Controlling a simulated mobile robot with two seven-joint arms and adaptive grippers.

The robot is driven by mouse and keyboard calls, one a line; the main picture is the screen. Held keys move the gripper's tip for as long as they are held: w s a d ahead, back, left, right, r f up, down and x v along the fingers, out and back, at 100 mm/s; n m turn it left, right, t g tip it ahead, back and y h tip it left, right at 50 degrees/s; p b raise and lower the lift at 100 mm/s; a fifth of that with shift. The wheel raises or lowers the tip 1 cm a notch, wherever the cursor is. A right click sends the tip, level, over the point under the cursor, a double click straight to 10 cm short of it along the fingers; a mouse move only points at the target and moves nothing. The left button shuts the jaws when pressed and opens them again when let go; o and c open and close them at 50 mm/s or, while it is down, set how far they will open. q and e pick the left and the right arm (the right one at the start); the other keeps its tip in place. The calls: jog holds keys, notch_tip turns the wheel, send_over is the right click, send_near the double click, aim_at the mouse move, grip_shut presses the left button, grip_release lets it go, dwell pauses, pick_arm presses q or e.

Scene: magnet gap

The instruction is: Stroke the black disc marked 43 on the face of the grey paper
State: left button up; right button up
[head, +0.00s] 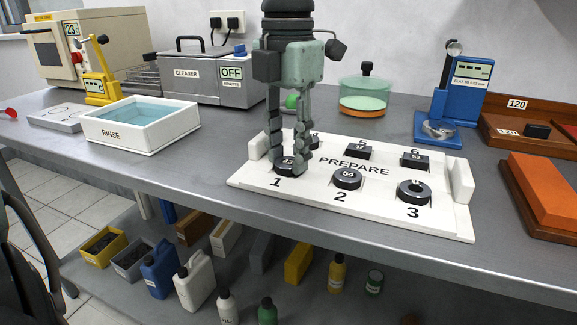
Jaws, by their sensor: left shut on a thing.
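My left gripper (289,170) points straight down over the white PREPARE tray (455,222). Its fingers are shut on a black disc (287,160) at place 1, which appears to be still in its place. The fingers cover part of its marking, so I cannot read it as 43. A disc marked 54 (347,177) sits at place 2. A ring-like dark disc (413,191) sits at place 3. I cannot make out a grey paper face. My right gripper is out of view.
Black blocks (358,150) stand in the tray's back row. A RINSE tub (142,125) stands left. A blue flatness gauge (455,100), a brown board labelled 120 (518,121) and an orange block (545,188) stand right. Bare bench lies between tub and tray.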

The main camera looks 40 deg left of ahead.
pick_arm(q)
jog(key=shift+r+p, duration=1.65)
jog(key=shift+r, duration=0.9)
jog(key=shift+f, duration=0.1)
